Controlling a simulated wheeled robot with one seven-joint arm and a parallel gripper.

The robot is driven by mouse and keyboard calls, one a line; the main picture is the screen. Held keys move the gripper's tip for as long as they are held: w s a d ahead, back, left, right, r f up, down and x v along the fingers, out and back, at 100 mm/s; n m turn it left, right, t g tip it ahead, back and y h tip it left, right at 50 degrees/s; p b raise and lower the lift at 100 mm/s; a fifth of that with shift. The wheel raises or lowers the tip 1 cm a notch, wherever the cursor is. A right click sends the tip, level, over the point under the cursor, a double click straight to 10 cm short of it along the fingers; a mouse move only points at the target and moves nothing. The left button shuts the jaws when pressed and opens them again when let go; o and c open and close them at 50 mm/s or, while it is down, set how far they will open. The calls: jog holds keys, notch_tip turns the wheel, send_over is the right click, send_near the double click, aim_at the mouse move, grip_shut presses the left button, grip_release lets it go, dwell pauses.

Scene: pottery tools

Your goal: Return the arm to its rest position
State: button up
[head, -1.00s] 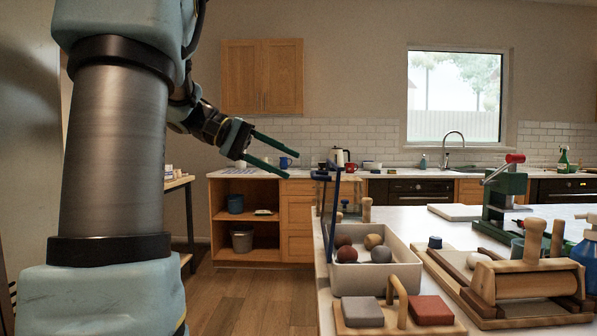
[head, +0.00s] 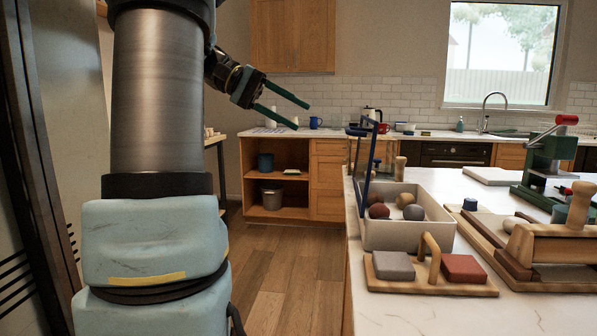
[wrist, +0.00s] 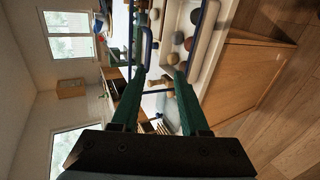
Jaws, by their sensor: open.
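My gripper (head: 302,112) is in the upper middle of the head view, at the end of my arm. Its two green fingers are apart with nothing between them, and they point right and slightly down. It is raised in the air left of the white worktop (head: 470,187), with the back counter behind it. In the wrist view the gripper (wrist: 160,75) shows its green fingers spread, with the worktop beyond them. My arm column stands at the left of the head view.
A white bin (head: 405,233) with several balls and an upright blue frame (head: 366,155) stands near the worktop's left edge. A wooden tray (head: 430,285) with a grey and a red block sits in front. A green press (head: 545,165) stands right. The floor left of the worktop is clear.

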jog(key=s+a+f+t+y+p, duration=0.1)
jog(key=s+f+y+p, duration=0.3)
jog(key=f, duration=0.7)
jog(key=s+a+f+t+y+p, duration=0.2)
jog(key=s+a+f+y+p, duration=0.1)
jog(key=s+f+y, duration=0.5)
notch_tip(320, 180, down, 4)
jog(key=shift+a+r+p, duration=0.15)
jog(key=shift+r+p, duration=0.1)
jog(key=shift+p, duration=0.6)
